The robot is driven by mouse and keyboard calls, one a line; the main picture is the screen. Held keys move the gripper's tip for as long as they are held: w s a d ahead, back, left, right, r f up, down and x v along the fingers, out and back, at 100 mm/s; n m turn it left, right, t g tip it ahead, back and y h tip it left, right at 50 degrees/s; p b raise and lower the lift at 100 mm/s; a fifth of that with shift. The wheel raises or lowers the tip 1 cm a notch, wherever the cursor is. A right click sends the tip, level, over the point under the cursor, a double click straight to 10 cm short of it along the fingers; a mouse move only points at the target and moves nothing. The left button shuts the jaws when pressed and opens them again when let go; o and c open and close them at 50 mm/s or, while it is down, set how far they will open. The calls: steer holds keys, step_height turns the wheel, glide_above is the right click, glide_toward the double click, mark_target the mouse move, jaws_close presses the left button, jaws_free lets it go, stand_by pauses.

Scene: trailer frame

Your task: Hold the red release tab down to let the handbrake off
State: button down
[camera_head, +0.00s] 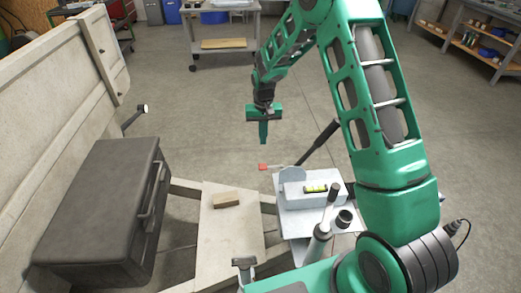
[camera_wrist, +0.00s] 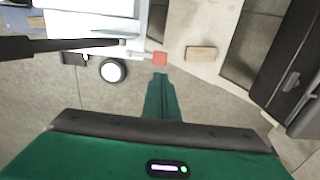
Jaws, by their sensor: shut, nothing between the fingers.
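The small red release tab (camera_head: 263,167) sticks out to the left of the pale grey handbrake housing (camera_head: 296,186) on the trailer frame. The red tab also shows in the wrist view (camera_wrist: 160,58), just beyond my fingertips. A dark lever (camera_head: 318,143) slants up and away from the housing; it crosses the left of the wrist view (camera_wrist: 50,45). My green gripper (camera_head: 264,141) points down, shut and empty. It is above the red tab in the head view and appears apart from it; the exact gap cannot be told.
A dark case (camera_head: 95,215) stands left by the tilted pale trailer panel (camera_head: 60,90). A wooden block (camera_head: 226,200) lies on the drawbar plate (camera_head: 228,245). A spirit level (camera_head: 318,187) is on the housing, near a jockey-wheel post (camera_head: 322,235). Open floor lies behind.

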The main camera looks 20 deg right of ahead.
mark_target(263, 166)
step_height(263, 166, down, 13)
steer(key=shift+f, duration=0.1)
stand_by(0.4)
